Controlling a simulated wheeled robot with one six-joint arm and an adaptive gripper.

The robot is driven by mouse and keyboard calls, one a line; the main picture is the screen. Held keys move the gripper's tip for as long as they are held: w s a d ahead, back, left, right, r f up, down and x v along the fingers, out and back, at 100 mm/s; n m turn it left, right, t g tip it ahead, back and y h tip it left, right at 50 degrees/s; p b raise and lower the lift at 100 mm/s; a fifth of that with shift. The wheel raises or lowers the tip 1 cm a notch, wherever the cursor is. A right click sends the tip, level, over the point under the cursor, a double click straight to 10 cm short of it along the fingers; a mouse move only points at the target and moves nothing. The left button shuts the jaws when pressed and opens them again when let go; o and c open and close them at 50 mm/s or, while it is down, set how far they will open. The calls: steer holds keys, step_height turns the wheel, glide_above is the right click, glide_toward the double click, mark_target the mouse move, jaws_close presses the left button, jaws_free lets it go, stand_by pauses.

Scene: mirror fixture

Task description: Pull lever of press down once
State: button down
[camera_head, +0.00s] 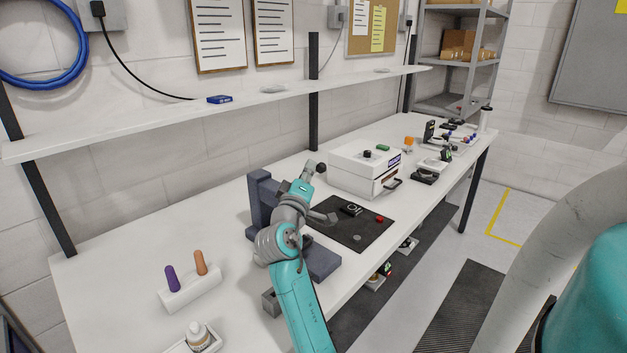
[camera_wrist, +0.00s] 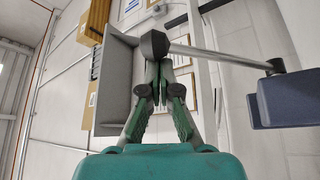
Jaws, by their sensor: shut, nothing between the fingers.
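The press (camera_head: 262,205) is a dark blue-grey frame on the bench, partly hidden behind my arm in the head view. Its dark body (camera_wrist: 287,97) is at the right of the wrist view. The lever (camera_wrist: 225,57) is a grey rod running from the press to a dark round knob (camera_wrist: 154,44). The knob (camera_head: 321,168) also shows in the head view, raised above the bench. My gripper (camera_wrist: 161,72) is shut and empty, its fingertips close to the knob. I cannot tell whether they touch it. In the head view my gripper (camera_head: 307,169) is beside the knob.
A black mat (camera_head: 340,240) with small parts lies right of the press. A white box (camera_head: 352,173) stands behind it. A white holder (camera_head: 188,290) with purple and orange handles is at the left. A wall shelf (camera_head: 130,125) runs above the bench. The bench's left back is clear.

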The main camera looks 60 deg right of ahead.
steer(key=w+f+v, duration=0.1)
steer(key=w+v, duration=0.1)
steer(key=v, duration=0.7)
steer(key=shift+s+a, duration=0.4)
steer(key=shift+a, duration=0.1)
steer(key=shift+f, duration=0.1)
steer(key=shift+s, duration=0.1)
